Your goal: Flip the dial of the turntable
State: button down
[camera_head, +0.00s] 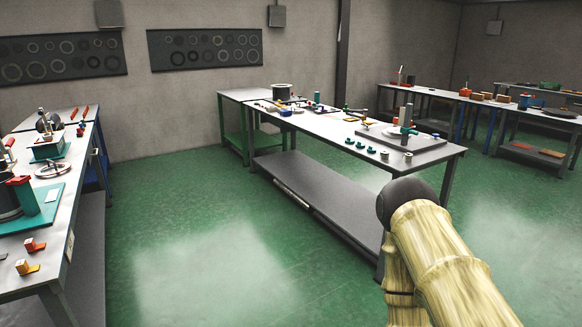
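I cannot single out the turntable or its dial for certain at this distance. On the middle table (318,124) a grey base plate (428,143) carries a pale round disc, upright grey cylinders (407,115) and small red and teal parts; this may be the turntable. My arm, pale yellow with a dark rounded joint, rises at the lower right, apart from the tables. My gripper is not in view.
A workbench (45,237) on the left holds a teal-based fixture (35,207), a ring-shaped handwheel (50,192) and small blocks. More benches stand at the far right. Green floor (210,240) is clear between the left bench and middle table.

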aim_at(366, 124)
jog(key=u, duration=0.2)
jog(key=i, duration=3.5)
jog(key=z, duration=0.3)
jog(key=i, duration=1.3)
jog(key=z, duration=0.3)
